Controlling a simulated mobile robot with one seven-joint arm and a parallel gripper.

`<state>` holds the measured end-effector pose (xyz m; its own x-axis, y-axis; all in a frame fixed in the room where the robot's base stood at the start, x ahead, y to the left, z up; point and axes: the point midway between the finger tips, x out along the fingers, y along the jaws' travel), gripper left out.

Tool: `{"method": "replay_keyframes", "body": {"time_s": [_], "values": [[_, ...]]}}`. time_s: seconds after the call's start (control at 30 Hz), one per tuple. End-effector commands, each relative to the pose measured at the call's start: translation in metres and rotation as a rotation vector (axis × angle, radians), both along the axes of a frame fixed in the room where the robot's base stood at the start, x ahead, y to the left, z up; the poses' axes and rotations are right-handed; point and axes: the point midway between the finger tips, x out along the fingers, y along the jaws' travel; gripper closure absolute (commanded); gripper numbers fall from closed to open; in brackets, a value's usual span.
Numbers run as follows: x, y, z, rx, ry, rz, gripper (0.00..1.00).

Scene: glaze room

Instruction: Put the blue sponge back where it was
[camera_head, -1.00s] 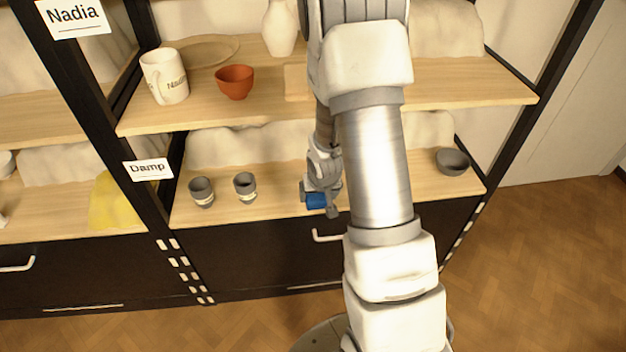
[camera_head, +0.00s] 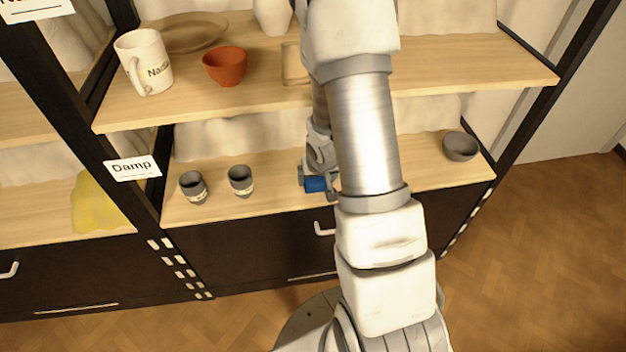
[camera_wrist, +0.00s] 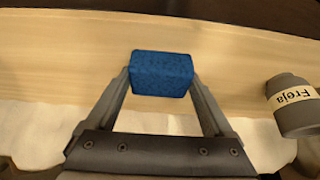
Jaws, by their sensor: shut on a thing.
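The blue sponge (camera_head: 315,184) is a small block at the front of the lower shelf (camera_head: 275,168), the one labelled Damp. My gripper (camera_head: 319,187) is shut on it. In the wrist view the sponge (camera_wrist: 162,74) sits between the two fingertips of my gripper (camera_wrist: 161,80), with the pale wood of the shelf (camera_wrist: 60,62) behind it. I cannot tell whether the sponge touches the shelf or is just above it. My arm hides part of the shelf to the right of the sponge in the head view.
Two grey cups (camera_head: 193,187) and (camera_head: 240,181) stand left of the sponge; a cup labelled Freja (camera_wrist: 293,105) shows in the wrist view. A grey bowl (camera_head: 460,146) stands at the right end. The upper shelf (camera_head: 440,76) holds a mug (camera_head: 143,62) and red bowl (camera_head: 225,66).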

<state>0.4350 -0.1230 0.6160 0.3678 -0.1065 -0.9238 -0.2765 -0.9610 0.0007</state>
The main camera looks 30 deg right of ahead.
Motion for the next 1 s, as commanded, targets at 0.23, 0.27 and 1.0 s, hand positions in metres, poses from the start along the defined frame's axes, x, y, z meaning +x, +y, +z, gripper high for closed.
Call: {"method": "replay_keyframes", "body": {"time_s": [0.23, 0.27, 1.0], "values": [[-0.002, -0.001, -0.005, 0.0, -0.001, 0.0, 0.74], [-0.002, -0.001, -0.005, 0.0, -0.001, 0.0, 0.74], [-0.008, 0.0, 0.017, 0.0, -0.003, -0.001, 0.0]]}}
